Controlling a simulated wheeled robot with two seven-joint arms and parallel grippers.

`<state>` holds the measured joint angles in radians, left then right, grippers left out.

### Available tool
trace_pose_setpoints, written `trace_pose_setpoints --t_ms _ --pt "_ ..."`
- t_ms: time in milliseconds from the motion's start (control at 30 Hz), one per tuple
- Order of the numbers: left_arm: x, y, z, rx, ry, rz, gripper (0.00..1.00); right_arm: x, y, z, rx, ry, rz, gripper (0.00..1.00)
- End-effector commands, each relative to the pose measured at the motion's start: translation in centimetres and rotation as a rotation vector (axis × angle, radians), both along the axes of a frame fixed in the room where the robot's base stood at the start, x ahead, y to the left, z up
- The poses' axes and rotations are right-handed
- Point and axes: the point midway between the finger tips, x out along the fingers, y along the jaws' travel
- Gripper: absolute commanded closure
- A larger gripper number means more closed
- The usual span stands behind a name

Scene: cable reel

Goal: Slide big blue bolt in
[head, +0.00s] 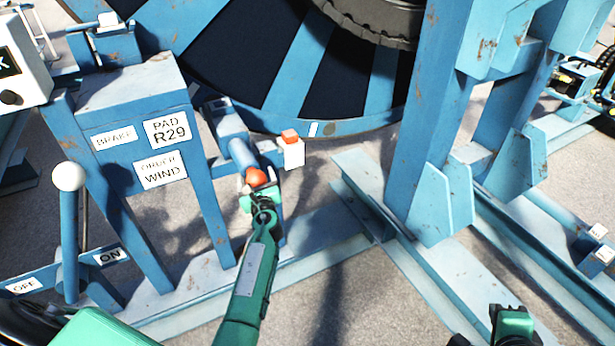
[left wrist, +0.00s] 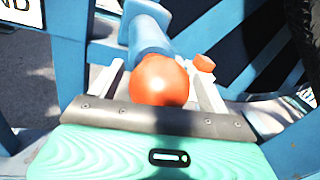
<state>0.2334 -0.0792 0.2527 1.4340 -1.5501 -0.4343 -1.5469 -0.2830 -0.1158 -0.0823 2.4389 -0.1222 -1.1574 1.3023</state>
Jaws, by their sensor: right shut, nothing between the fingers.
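In the left wrist view the knob (left wrist: 160,80) sits in front of the blue bar (left wrist: 148,35). My left gripper (head: 256,184) is at the knob, with one pale finger on each side of it. A narrow gap shows at the left finger; whether the fingers press on the knob cannot be told. My right gripper (head: 511,322) is shut and empty at the bottom right, away from the bolt.
A white block with an orange top (head: 291,148) is just right of the bolt. The large blue reel (head: 290,70) stands behind. The sign box (head: 140,125) and a white-knobbed lever (head: 68,178) are at left. Blue floor beams (head: 440,265) run at right.

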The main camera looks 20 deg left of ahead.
Motion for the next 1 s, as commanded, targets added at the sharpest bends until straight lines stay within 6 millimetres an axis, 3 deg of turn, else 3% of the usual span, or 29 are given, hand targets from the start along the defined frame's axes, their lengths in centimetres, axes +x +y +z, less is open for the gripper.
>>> trace_pose_setpoints --t_ms 33,300,467,800,1000 --pt "0.0 0.0 0.0 0.0 0.0 0.0 0.3 0.0 0.0 0.0 0.0 0.0 0.0 1.0" --pt "0.0 0.0 0.0 0.0 0.0 0.0 0.81 0.0 0.0 0.0 0.0 0.0 0.0 1.0" --pt "0.5 0.7 -0.1 0.002 0.0 0.0 0.81 0.0 0.0 -0.2 0.0 0.0 0.0 1.0" --pt "5.5 6.4 -0.2 0.004 -0.001 0.0 0.81 0.0 0.0 -2.1 0.0 0.0 0.0 1.0" --pt "7.0 8.2 -0.1 0.001 0.0 0.0 0.81 0.0 0.0 -2.6 0.0 0.0 0.0 1.0"
